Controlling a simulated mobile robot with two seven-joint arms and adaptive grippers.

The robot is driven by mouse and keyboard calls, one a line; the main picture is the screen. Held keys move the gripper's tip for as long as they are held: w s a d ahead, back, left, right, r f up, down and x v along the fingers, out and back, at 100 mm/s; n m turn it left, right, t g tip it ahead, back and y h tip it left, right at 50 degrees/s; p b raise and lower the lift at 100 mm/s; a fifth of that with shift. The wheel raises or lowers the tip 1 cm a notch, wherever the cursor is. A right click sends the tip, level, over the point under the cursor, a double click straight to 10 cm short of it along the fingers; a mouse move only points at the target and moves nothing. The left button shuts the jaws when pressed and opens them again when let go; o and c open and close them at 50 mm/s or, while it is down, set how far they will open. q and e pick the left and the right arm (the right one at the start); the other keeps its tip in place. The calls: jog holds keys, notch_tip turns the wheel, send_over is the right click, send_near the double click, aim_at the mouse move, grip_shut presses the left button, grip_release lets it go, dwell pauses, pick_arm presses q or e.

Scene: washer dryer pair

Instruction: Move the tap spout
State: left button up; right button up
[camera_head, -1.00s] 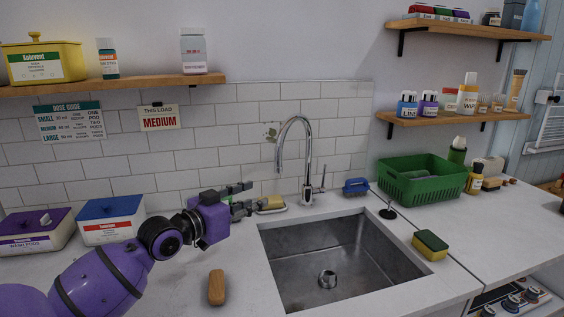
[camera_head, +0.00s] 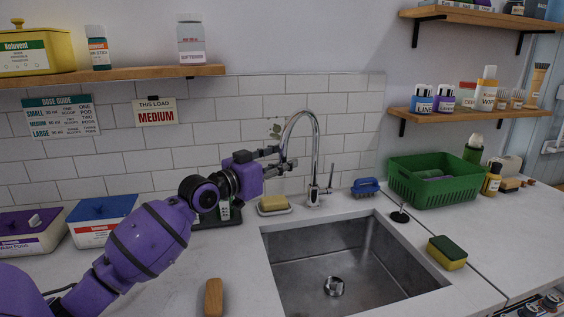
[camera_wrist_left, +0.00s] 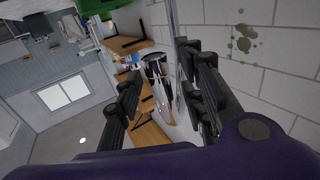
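The chrome tap has a tall arched spout (camera_head: 305,113) behind the sink (camera_head: 395,267). Its free end hangs down on the left side, and its base and lever stand on the counter. My left gripper (camera_head: 287,157) is raised beside that free end, with its two fingers pointing right and spread apart. In the left wrist view the fingers (camera_wrist_left: 162,98) are open, with a chrome part of the tap (camera_wrist_left: 155,66) showing in the gap beyond them. I cannot tell whether a finger touches the spout. My right gripper is out of view.
A yellow sponge on a dish (camera_head: 273,204) lies below my left gripper. A blue brush (camera_head: 366,187), a green basket (camera_head: 434,178) and a black stopper (camera_head: 400,214) are to the right. A green-and-yellow sponge (camera_head: 447,253) lies at the sink's right edge. A wooden-handled item (camera_head: 214,297) lies in front.

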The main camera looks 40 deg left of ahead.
pick_arm(q)
jog(key=shift+w, duration=0.2)
grip_shut()
jog(key=shift+d, duration=0.1)
dwell(0.4)
